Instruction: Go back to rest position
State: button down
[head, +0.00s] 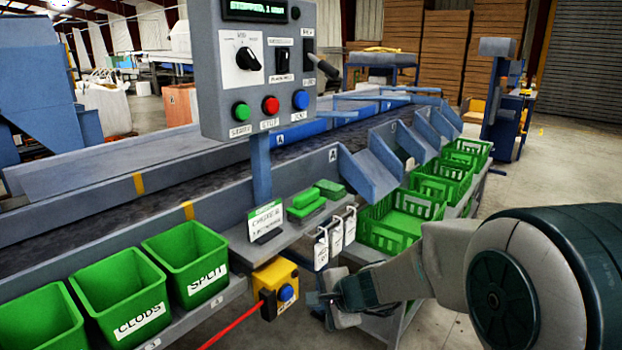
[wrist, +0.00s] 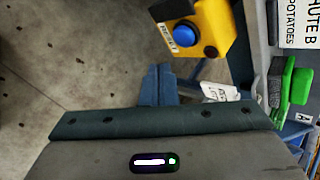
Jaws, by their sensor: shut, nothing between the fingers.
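My gripper (head: 322,299) is shut and empty in the head view, low at the centre, just right of the yellow switch box. My arm reaches in from the right edge. The yellow box (head: 276,286) with a blue button hangs below the shelf edge. It also shows in the wrist view (wrist: 202,38) at the top, apart from my gripper. In the wrist view the blue-grey fingers (wrist: 158,84) are together above my dark wrist housing, with bare floor behind them.
A control panel (head: 258,70) stands on a post above the conveyor (head: 110,195). Green bins (head: 185,258) line the left shelf, and green crates (head: 400,215) stand under the chutes. White tags (head: 336,238) hang near my gripper. A red cord (head: 232,328) runs from the yellow box. Open floor (head: 560,170) lies at right.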

jog(key=s+d+r+n+g+h+p, duration=0.1)
jog(key=s+d+r+n+p, duration=0.1)
jog(key=s+r+n+p, duration=0.4)
jog(key=s+d+r+n+g+p, duration=0.1)
jog(key=s+r+p, duration=0.25)
jog(key=r, duration=0.55)
jog(key=s+d+r+n+g+h+p, duration=0.1)
jog(key=s+d+r+n+h+p, duration=0.4)
jog(key=s+d+r+p, duration=0.4)
jog(key=shift+s+d+r+n+g, duration=0.35)
jog(key=shift+s+d+r, duration=0.2)
jog(key=shift+s+d, duration=0.6)
jog(key=shift+a, duration=0.1)
